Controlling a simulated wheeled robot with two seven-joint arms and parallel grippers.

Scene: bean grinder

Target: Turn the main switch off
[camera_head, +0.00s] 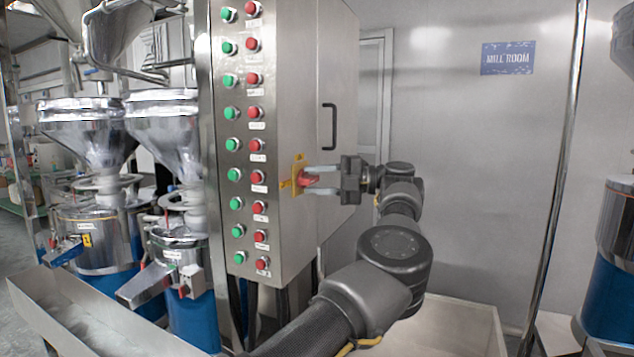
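The main switch is a red rotary handle (309,180) on a yellow plate (298,178), mounted on the side face of a steel control cabinet (300,90). The red handle looks roughly level. The fingertips partly cover the plate. My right gripper is not in view.
The cabinet's front carries columns of green buttons (232,113) and red buttons (254,112). A black door handle (329,126) sticks out above my gripper. Steel grinders (95,215) stand at left behind a metal trough (90,325). A vertical pole (560,170) stands at right.

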